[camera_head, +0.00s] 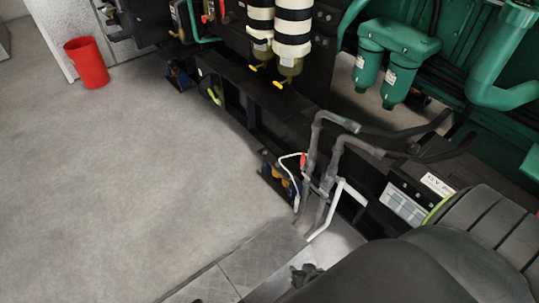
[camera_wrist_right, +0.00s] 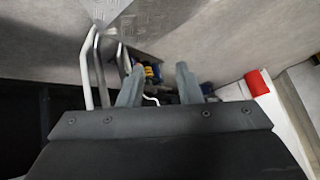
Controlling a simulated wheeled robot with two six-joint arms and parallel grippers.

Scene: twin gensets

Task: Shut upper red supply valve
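A small red valve handle (camera_head: 303,160) sits on the grey pipes (camera_head: 313,185) beside the dark engine base in the head view. Other small red parts (camera_head: 205,18) show at the top left, too small to tell apart. I cannot tell which is the upper supply valve. My right gripper (camera_head: 306,273) is low in the head view, below the pipes and apart from the handle. In the right wrist view my right gripper (camera_wrist_right: 159,80) has its two fingers spread with nothing held between them. No red handle is clear there. My left gripper is not recognisable.
A red bucket (camera_head: 87,62) stands on the floor by a white wall. Green filters (camera_head: 383,60) and a green engine fill the upper right. White pipes (camera_head: 325,225) and a blue-yellow part (camera_head: 277,178) are near the grey pipes. The concrete floor (camera_head: 130,170) at left is clear.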

